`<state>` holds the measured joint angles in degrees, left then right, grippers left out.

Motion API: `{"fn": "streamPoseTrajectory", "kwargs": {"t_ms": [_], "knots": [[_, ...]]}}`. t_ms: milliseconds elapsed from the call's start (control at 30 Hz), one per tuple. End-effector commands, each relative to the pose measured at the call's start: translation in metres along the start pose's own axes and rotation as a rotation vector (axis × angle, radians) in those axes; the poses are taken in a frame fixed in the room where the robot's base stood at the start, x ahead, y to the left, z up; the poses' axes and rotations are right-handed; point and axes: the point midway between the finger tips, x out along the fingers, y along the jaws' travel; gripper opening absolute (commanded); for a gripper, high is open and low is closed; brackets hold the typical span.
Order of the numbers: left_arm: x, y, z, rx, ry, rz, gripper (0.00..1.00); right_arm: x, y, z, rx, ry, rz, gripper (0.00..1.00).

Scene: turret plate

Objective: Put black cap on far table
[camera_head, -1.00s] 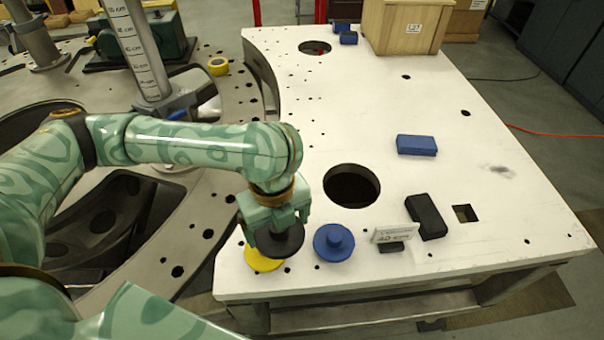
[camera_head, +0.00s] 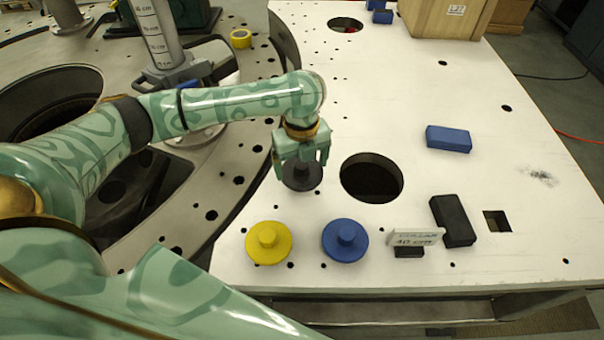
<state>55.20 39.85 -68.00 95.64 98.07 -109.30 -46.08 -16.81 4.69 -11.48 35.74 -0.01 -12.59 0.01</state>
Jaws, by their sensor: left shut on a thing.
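The black cap (camera_head: 302,178) is a round dark disc with a knob. My left gripper (camera_head: 301,158) is shut on its knob and holds it over the white table (camera_head: 350,95), left of the large round hole. Whether the cap touches the table I cannot tell. A yellow cap (camera_head: 268,243) and a blue cap (camera_head: 345,240) lie flat on the table's near part, knobs up. My right gripper is not in view.
A sign (camera_head: 415,238) on a small black base, a black block (camera_head: 453,220) and a square hole stand at the right. A blue block (camera_head: 448,138) lies farther back. A wooden crate (camera_head: 440,18) stands at the far edge. The table's middle back is clear.

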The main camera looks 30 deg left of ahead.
Motion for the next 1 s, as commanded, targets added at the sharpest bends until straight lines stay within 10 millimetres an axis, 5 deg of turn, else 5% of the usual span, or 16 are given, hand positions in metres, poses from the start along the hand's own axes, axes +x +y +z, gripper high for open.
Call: {"fn": "streamPoseTrajectory", "kwargs": {"t_ms": [267,600,633,667,1000], "knots": [[0.036,-0.002,0.004,0.002,0.0,0.0,0.54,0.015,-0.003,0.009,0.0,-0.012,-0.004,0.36],[0.037,-0.002,0.005,0.001,-0.003,-0.001,0.54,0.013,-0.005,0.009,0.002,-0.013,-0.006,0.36],[0.038,-0.002,0.005,0.001,-0.003,0.0,0.92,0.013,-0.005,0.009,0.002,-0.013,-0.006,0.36],[0.038,-0.002,0.005,0.001,-0.003,-0.001,1.0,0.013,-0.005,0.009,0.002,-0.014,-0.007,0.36],[0.029,-0.002,0.005,0.003,-0.003,-0.003,1.0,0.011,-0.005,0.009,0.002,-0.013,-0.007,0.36]]}}
